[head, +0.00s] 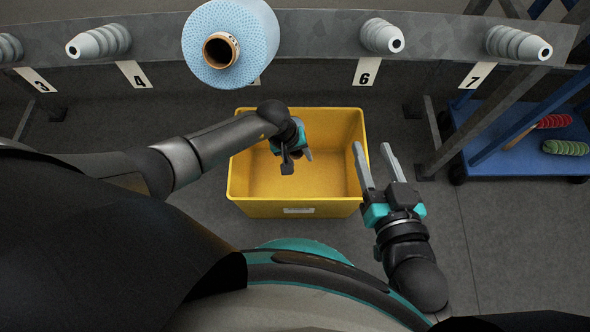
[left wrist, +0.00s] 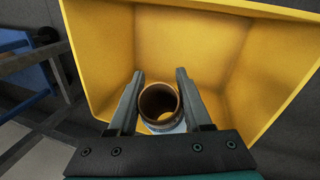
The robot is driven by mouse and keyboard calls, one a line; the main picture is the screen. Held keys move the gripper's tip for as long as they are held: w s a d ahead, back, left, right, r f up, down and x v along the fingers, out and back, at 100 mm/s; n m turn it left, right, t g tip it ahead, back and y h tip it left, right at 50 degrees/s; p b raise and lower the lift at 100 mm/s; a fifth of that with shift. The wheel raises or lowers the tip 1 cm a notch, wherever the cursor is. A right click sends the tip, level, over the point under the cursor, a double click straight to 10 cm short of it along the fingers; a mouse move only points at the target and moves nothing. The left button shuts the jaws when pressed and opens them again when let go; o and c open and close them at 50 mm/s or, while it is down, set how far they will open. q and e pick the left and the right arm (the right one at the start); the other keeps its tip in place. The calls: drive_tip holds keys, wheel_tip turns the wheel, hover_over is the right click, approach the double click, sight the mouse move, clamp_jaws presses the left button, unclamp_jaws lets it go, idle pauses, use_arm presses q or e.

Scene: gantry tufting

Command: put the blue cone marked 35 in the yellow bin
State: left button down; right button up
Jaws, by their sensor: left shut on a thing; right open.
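The yellow bin (head: 345,190) stands on the floor in the middle of the head view; it also fills much of the left wrist view (left wrist: 190,50). My left gripper (head: 294,160) is over the bin, pointing down. In the left wrist view its fingers (left wrist: 159,78) are shut on a cone (left wrist: 178,128) with an open brown tube end and a little pale blue showing. Most of that cone is hidden, and no number 35 is readable. My right gripper (head: 371,150) is open and empty by the bin's right edge.
A large light-blue cone (head: 257,40) is at the rail (head: 310,40) between labels 4 and 6. Several grey holders line the rail. A blue cart (head: 515,160) with red and green cones (head: 567,148) stands right. Floor at lower right is clear.

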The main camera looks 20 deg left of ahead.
use_arm(q)
drive_tip(key=shift+f, duration=0.1)
use_arm(e)
drive_tip(key=shift+a+r, duration=0.1)
use_arm(q)
drive_tip(key=shift+c, duration=1.3)
unclamp_jaws()
drive_tip(key=shift+p+v, duration=0.6)
drive_tip(key=shift+v, duration=0.3)
drive_tip(key=shift+p+v, duration=0.6)
drive_tip(key=shift+v, duration=0.35)
drive_tip(key=shift+p+v, duration=0.6)
drive_tip(key=shift+v, duration=0.35)
drive_tip(key=shift+p+v, duration=0.6)
drive_tip(key=shift+v, duration=0.35)
use_arm(e)
drive_tip(key=s+d+f+g+h, duration=0.1)
drive_tip(key=s+d+g+h, duration=0.3)
drive_tip(key=d+g, duration=0.4)
drive_tip(key=shift+s+d+f, duration=0.25)
drive_tip(key=shift+d+f, duration=0.05)
drive_tip(key=shift+d, duration=0.2)
drive_tip(key=shift+s, duration=0.1)
